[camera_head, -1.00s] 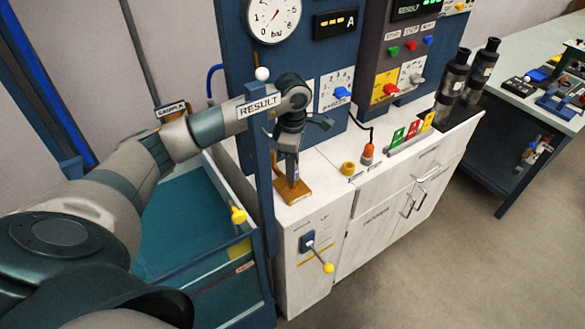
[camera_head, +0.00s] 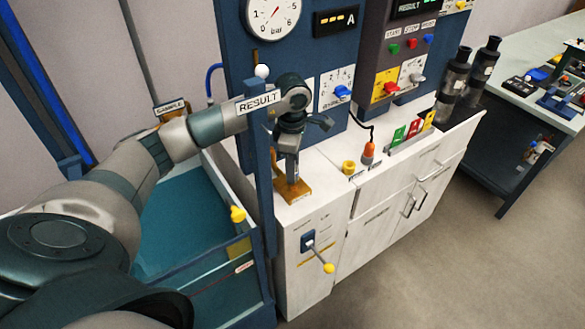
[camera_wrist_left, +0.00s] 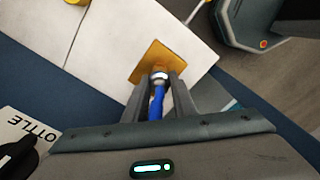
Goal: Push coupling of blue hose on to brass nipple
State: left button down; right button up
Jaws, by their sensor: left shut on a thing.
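My left gripper (camera_head: 291,172) points down over a small brown-orange plate (camera_head: 296,192) on the near left corner of the white cabinet top. In the left wrist view, the gripper (camera_wrist_left: 160,82) is shut on the silver coupling (camera_wrist_left: 160,76) at the end of the blue hose (camera_wrist_left: 157,103). The hose runs back between the fingers. The plate (camera_wrist_left: 152,58) lies directly beyond the coupling. The brass nipple is hidden behind the coupling and fingers, so I cannot tell whether the coupling touches it or sits on it. My right gripper is not in view.
A blue post (camera_head: 265,190) stands close left of the gripper, beside a teal-floored bin (camera_head: 185,215). A yellow ring (camera_head: 348,167) and an orange-red plug (camera_head: 368,153) stand to the right on the cabinet top. The blue gauge panel (camera_head: 240,50) rises behind.

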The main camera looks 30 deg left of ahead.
pick_arm(q)
jog(key=shift+f+b, duration=0.75)
jog(key=shift+f, duration=0.05)
jog(key=shift+s+f+b, duration=0.1)
jog(key=shift+f+b, duration=0.45)
jog(key=shift+f, duration=0.05)
